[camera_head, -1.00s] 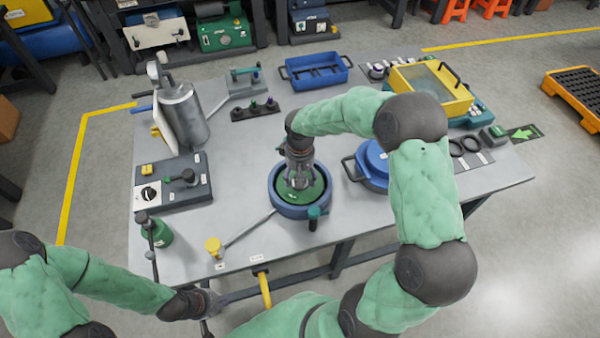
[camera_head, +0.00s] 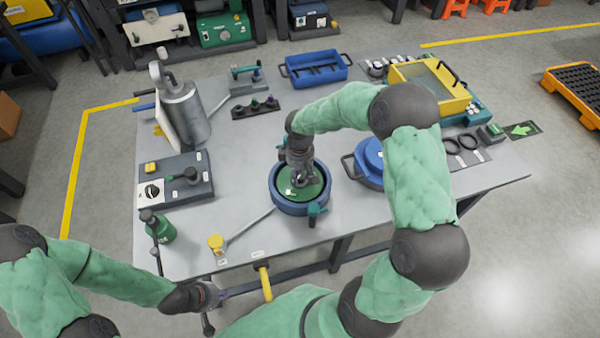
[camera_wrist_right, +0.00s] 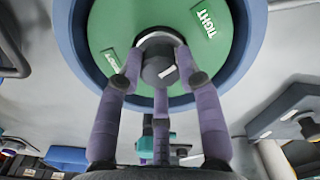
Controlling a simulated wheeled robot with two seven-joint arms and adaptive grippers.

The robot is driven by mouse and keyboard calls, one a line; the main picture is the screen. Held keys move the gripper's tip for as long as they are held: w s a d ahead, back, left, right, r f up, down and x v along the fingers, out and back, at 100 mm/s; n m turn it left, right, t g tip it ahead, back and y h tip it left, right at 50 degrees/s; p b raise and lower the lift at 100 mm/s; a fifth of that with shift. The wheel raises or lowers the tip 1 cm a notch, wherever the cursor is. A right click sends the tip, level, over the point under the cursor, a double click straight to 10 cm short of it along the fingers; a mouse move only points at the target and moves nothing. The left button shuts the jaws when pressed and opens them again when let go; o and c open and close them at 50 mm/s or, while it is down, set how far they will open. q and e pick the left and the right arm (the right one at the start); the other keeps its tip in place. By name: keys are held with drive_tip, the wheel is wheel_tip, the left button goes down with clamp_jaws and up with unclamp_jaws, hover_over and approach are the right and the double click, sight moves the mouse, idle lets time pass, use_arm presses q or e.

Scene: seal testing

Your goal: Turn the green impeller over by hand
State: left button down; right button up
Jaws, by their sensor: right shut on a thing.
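The green impeller (camera_head: 312,190) sits as a round green disc inside a blue ring-shaped housing (camera_head: 278,203) on the table. In the right wrist view the impeller (camera_wrist_right: 110,25) shows a "TIGHT" label, a second label and a grey central hub (camera_wrist_right: 158,45). My right gripper (camera_head: 299,183) points down over the disc's middle. In the right wrist view its purple fingers (camera_wrist_right: 160,72) are shut on the hub. My left gripper (camera_head: 212,297) is low at the table's front left, away from the impeller. Its fingers are too small to read.
A teal-handled fitting (camera_head: 315,210) sits on the housing's front rim. A blue lidded pot (camera_head: 369,160) stands close at the right, partly behind my right arm. A green bottle (camera_head: 163,230) and a yellow knob (camera_head: 215,242) stand near the front left.

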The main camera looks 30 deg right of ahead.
drive_tip(key=m+b, duration=0.1)
drive_tip(key=m, duration=0.1)
drive_tip(key=shift+f+m+b, duration=0.1)
drive_tip(key=shift+m+b, duration=0.2)
drive_tip(key=shift+m, duration=0.1)
drive_tip(key=m+b, duration=0.2)
drive_tip(key=m, duration=0.3)
drive_tip(key=shift+m, duration=0.3)
drive_tip(key=m+b, duration=0.1)
drive_tip(key=m, duration=0.3)
drive_tip(key=shift+b, duration=0.4)
drive_tip(key=m+b, duration=0.1)
drive_tip(key=m, duration=0.2)
drive_tip(key=shift+m, duration=0.4)
drive_tip(key=o, duration=1.4)
drive_tip(key=shift+c, duration=0.2)
